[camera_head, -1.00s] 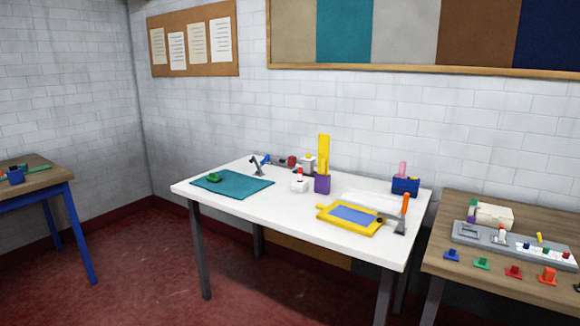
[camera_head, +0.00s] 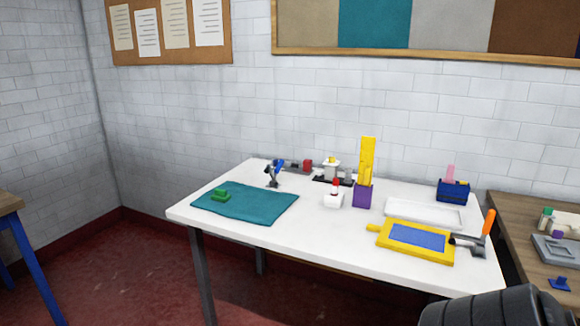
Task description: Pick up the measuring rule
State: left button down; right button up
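The measuring rule (camera_head: 367,158) looks to be the tall yellow strip standing upright in a purple holder (camera_head: 362,195) near the middle of the white table (camera_head: 320,238). Its lower end is hidden in the holder. A dark grey rounded part of my own body shows at the bottom right edge. Neither gripper's fingers are in view.
A teal cloth (camera_head: 255,205) with a green block (camera_head: 221,195) lies at the left. A white bottle (camera_head: 334,198) with a red top stands just left of the holder. A yellow frame (camera_head: 415,241), white tray (camera_head: 424,212) and orange-handled tool (camera_head: 487,225) are right.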

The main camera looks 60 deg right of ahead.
aim_at(368, 144)
jog(key=z, duration=0.45)
jog(key=i, duration=1.2)
jog(key=z, duration=1)
